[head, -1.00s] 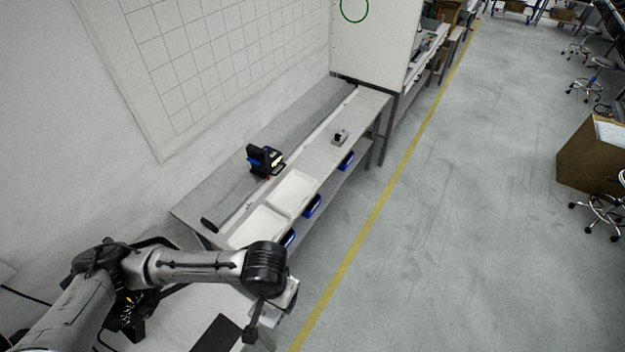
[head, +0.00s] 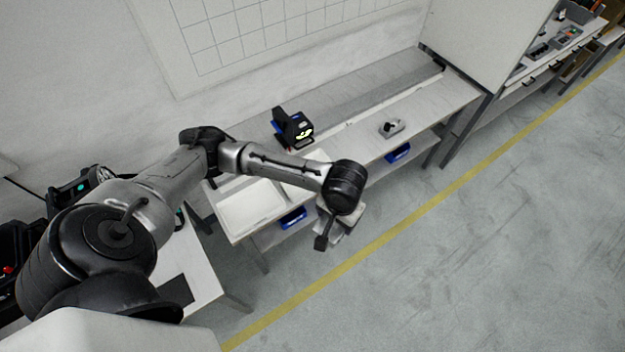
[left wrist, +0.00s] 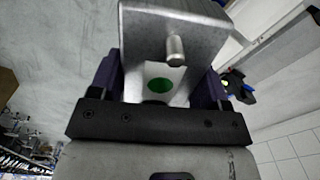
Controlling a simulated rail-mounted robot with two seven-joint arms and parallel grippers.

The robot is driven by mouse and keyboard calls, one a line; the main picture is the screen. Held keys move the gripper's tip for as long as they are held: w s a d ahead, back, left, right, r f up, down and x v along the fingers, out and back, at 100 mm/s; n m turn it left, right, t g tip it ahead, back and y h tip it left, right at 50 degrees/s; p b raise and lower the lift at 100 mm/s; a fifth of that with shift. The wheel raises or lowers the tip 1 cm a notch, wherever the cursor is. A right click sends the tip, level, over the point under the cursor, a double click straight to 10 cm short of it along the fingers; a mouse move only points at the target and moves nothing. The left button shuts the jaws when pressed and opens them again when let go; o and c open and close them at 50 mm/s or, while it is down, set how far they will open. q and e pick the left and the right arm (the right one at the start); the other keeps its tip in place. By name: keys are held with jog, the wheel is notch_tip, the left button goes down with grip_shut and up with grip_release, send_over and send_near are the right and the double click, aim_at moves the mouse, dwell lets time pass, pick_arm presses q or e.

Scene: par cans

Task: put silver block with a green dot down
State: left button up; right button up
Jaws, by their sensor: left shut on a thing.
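The silver block with a green dot (left wrist: 175,40) fills the upper middle of the left wrist view. Its green dot (left wrist: 160,85) is on a white patch, below a short metal peg. My left gripper (left wrist: 160,75) is shut on the block, with a dark purple finger on each side. In the head view my left arm reaches out to the front edge of the long bench (head: 455,95), and the gripper hangs below the black wrist joint, mostly hidden. The block cannot be made out clearly there. My right gripper is not in view.
On the bench stand a black and blue device (head: 293,130), a shallow white tray (head: 240,222) and a small grey part with a dark knob (head: 391,127). Blue bins (head: 398,153) sit below the front edge. Bare bench top lies right of the grey part.

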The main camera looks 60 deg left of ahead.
pick_arm(q)
jog(key=w+a+f+n+b, duration=0.3)
jog(key=a+f+n+b, duration=0.3)
jog(key=a+f+b, duration=0.4)
jog(key=w+a+f+n+b, duration=0.4)
jog(key=a+f+n+b, duration=0.2)
jog(key=a+f+b, duration=0.5)
jog(key=w+a+f+n+b, duration=0.3)
jog(key=a+f+n+b, duration=0.3)
jog(key=a+f+b, duration=0.4)
jog(key=shift+w+a+f+n, duration=0.15)
jog(key=shift+w+a+f, duration=0.05)
jog(key=shift+a+f, duration=0.75)
jog(key=shift+w+a+f+n, duration=0.2)
jog(key=shift+a+f, duration=0.45)
jog(key=shift+a, duration=0.45)
jog(key=shift+f+b, duration=1.1)
jog(key=shift+f, duration=0.9)
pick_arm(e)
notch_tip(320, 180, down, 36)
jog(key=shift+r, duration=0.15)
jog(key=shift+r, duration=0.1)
